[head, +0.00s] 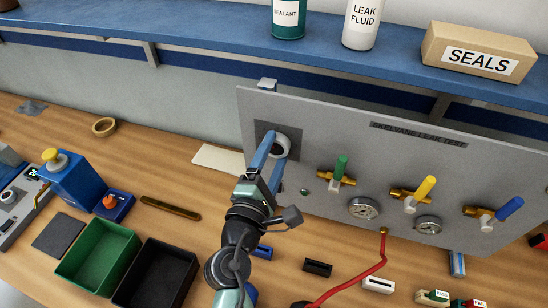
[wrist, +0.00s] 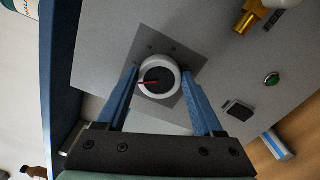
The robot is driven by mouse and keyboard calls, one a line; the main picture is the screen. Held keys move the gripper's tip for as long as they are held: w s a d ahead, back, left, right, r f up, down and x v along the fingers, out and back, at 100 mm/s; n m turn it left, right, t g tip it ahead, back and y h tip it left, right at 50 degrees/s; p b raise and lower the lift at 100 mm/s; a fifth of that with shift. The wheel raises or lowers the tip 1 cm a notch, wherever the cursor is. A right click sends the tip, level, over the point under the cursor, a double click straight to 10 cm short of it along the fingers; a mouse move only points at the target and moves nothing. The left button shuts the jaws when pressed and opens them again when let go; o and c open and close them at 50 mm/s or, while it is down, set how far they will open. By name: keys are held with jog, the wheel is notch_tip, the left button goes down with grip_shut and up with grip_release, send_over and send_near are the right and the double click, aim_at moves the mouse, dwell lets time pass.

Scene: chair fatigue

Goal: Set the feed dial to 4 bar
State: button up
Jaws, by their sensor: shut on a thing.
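The feed dial (head: 284,143) is a round white knob on a dark square plate at the left end of the grey panel (head: 325,135). In the wrist view the dial (wrist: 158,92) has a dark centre and a red pointer line toward the picture's left. My gripper (head: 272,150) is at the dial, with its blue fingers on either side of the rim. In the wrist view my gripper (wrist: 161,75) is shut on the dial. Scale marks on the plate are too small to read.
The panel also carries a green-handled valve (head: 341,168), a yellow-handled valve (head: 426,188), a blue-handled valve (head: 509,208) and two gauges (head: 364,208). A blue shelf (head: 200,28) overhangs above. A red hose (head: 352,280) crosses the bench. Green (head: 86,286) and black bins stand at left.

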jog(key=m+b, duration=0.4)
jog(key=shift+f+m, duration=0.3)
jog(key=shift+f, duration=0.1)
jog(key=m+b, duration=0.3)
jog(key=shift+m+b, duration=0.4)
jog(key=m+b, duration=0.4)
jog(key=shift+f, duration=0.1)
jog(key=shift+a+m+b, duration=0.1)
jog(key=shift+m+b, duration=1.1)
jog(key=shift+m, duration=0.3)
jog(key=shift+r, duration=0.2)
jog(key=o, duration=1.4)
jog(key=b+v, duration=0.3)
jog(key=v, duration=1)
